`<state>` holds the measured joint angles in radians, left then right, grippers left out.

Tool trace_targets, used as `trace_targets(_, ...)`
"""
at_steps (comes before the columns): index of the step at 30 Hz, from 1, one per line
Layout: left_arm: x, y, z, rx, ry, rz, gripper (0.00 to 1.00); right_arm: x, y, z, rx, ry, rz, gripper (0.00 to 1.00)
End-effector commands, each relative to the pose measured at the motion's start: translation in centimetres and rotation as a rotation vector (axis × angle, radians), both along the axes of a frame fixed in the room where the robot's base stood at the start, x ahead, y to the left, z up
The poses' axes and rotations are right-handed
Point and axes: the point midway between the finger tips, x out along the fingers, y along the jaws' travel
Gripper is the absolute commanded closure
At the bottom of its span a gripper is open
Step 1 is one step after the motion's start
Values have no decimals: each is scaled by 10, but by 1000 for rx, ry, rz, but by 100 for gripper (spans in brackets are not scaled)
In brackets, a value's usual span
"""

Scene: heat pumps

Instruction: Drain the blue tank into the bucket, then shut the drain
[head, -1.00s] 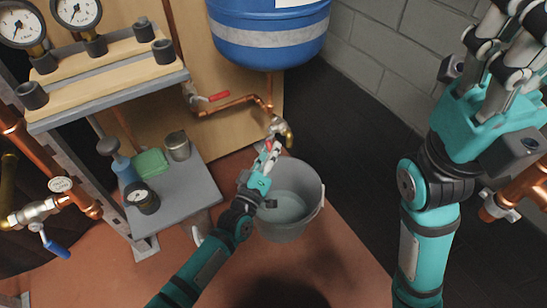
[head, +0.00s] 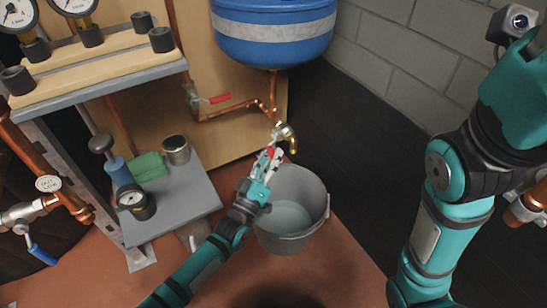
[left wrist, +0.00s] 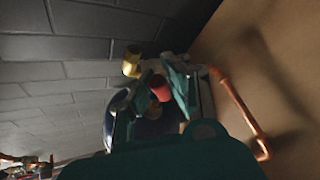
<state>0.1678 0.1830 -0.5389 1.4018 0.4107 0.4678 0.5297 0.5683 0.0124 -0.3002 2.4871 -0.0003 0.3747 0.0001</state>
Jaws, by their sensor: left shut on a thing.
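The blue tank (head: 275,35) with a grey band hangs at the top middle of the head view. A copper pipe runs from it to the brass drain tap (head: 287,132). The grey bucket (head: 313,228) stands on the floor below, with a pale, water-like surface inside. No stream shows at the spout. My left gripper (head: 270,157) is shut on the red drain handle (head: 271,149), above the bucket's left rim. In the left wrist view the red handle (left wrist: 160,89) sits between the fingers, near the brass spout (left wrist: 132,62). My right gripper's fingers are out of view.
The floor in front of the bucket is clear.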

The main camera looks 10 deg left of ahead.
Motion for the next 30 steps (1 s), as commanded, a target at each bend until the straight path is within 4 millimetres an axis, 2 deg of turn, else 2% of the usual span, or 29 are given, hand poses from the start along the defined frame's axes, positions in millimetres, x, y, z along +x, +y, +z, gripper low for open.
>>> trace_targets(2, -1, -2, 0, 2, -3, -3, 100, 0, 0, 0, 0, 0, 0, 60)
trace_targets(3, -1, -2, 0, 1, -3, -3, 83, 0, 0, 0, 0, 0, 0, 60)
trace_targets(8, -1, -1, 0, 0, -1, -1, 62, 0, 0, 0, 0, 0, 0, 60)
trace_targets(9, -1, -1, 0, 0, -1, -1, 61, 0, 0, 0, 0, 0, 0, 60)
trace_targets(16, -1, 0, 0, -1, 0, 0, 61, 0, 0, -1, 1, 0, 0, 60)
trace_targets(20, -9, 3, -5, 0, 3, 0, 61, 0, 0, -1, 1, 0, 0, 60)
trace_targets(30, -68, 28, -28, 0, 5, -2, 61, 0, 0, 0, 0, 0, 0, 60)
